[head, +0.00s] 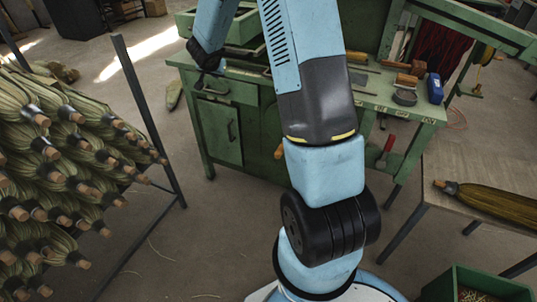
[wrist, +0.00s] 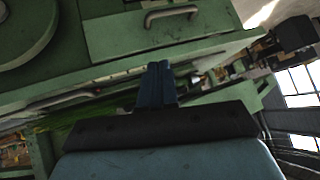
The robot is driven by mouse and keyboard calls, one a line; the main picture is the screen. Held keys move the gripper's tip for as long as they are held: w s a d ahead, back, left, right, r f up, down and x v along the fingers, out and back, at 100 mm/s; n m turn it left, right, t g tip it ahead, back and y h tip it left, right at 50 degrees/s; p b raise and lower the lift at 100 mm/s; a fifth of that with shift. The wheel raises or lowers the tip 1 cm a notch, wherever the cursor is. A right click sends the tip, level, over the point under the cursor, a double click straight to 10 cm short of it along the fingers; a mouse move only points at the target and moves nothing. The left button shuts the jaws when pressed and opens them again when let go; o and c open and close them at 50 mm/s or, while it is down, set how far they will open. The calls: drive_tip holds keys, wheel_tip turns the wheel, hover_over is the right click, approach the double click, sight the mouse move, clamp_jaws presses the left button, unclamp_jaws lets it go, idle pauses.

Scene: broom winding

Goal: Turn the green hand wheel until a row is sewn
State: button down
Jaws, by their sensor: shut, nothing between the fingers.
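In the wrist view my gripper (wrist: 157,80) is shut and empty, its two dark blue fingers together in front of a green metal surface. A round green disc (wrist: 25,30), partly cut off at the top left, may be the hand wheel; my fingers are apart from it, to its right. Green strands (wrist: 75,125) show below the green metal edge at the left. In the head view the green machine bench (head: 225,115) stands behind my arm, which hides part of it. I cannot make out the hand wheel or any sewn row there.
A rack of bundled brooms (head: 60,170) stands at the left. A wooden table (head: 485,170) with one broom (head: 490,203) is at the right, above a green bin (head: 475,280).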

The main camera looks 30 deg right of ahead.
drive_tip(key=s+d+f+m+g+h, duration=0.1)
drive_tip(key=s+d+f+g, duration=0.15)
drive_tip(key=f, duration=0.75)
drive_tip(key=s+d+f+m+g+h, duration=0.2)
drive_tip(key=s+f+g, duration=0.2)
drive_tip(key=f, duration=0.5)
drive_tip(key=s+d+f+m+g+h, duration=0.1)
drive_tip(key=s+d+f+g, duration=0.2)
drive_tip(key=f, duration=0.7)
drive_tip(key=s+d+f, duration=0.5)
drive_tip(key=d+f, duration=0.2)
drive_tip(key=shift+f+g, duration=0.2)
drive_tip(key=shift+g, duration=0.15)
